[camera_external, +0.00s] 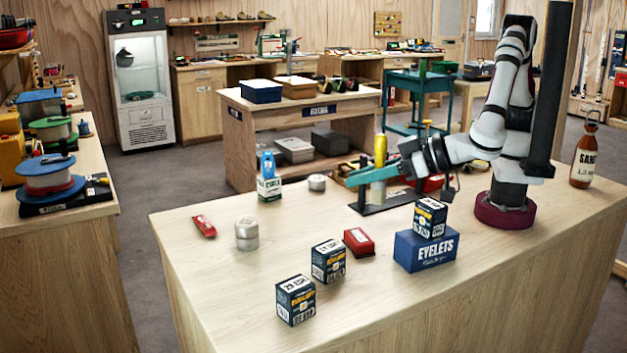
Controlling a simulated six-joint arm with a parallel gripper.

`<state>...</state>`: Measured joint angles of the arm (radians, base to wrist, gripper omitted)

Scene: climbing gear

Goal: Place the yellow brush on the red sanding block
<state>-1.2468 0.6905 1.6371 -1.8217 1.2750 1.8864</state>
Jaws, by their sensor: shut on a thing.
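The yellow brush (380,150) is upright, held in my gripper (376,173) with its teal fingers shut across its middle. Its lower end shows below the fingers, in front of or over a black stand; I cannot tell whether it touches it. A small red block (359,242), which looks like the red sanding block, lies on the bench in front of my gripper, to the lower left of the brush and apart from it. Its top is clear.
A blue EYELETS box (426,251) with a smaller box (430,217) on top stands right of the red block. Two printed boxes (328,261) (296,300) stand at the front. The front left bench is bare.

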